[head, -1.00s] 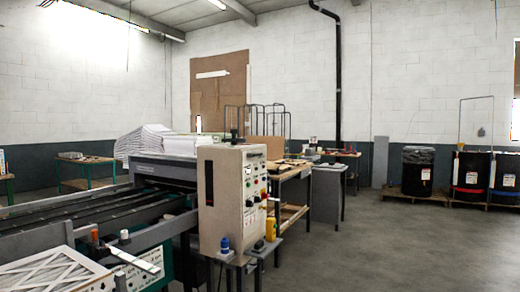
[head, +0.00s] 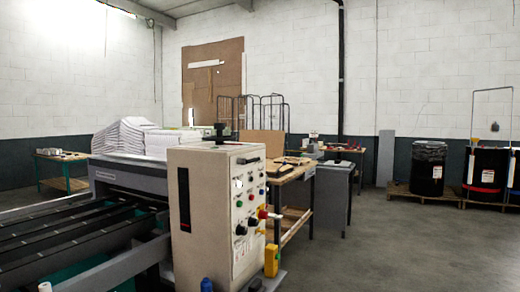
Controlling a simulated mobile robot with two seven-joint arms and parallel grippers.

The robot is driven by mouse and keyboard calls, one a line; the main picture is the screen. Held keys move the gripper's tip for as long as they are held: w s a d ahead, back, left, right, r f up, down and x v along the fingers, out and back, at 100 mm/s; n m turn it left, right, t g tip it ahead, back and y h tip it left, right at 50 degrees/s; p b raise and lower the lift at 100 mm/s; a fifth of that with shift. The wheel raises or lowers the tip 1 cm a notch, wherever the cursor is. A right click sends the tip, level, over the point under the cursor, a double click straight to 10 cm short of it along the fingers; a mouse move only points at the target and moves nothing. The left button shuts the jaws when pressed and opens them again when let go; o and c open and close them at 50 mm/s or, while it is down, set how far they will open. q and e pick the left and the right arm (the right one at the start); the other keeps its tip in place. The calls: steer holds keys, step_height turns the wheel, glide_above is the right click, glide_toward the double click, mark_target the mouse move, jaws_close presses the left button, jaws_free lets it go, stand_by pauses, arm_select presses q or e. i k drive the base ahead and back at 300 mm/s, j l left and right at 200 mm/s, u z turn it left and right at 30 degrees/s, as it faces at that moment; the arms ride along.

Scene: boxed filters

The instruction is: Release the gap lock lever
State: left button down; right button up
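The machine's beige control cabinet (head: 205,220) stands upright at the centre. Its right face carries a panel (head: 247,225) with several coloured buttons, dark knobs and a dark handle near the top. A red knob (head: 263,214) sticks out at the panel's right edge. A black post with a flat top (head: 219,132) rises behind the cabinet. I cannot tell which of these parts, if any, is the gap lock lever. Neither of my grippers is in view.
The machine's dark conveyor bed (head: 60,235) fills the lower left. White stacked sheets (head: 122,137) lie behind it. A yellow part (head: 271,260) sits low beside the cabinet. A workbench (head: 292,180) stands behind. Black drums (head: 428,170) stand far right. The grey floor (head: 400,250) at right is clear.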

mark_target(244, 161)
steer(key=i+j, duration=0.15)
steer(key=i, duration=0.45)
steer(key=i+j+z, duration=0.15)
steer(key=i, duration=0.45)
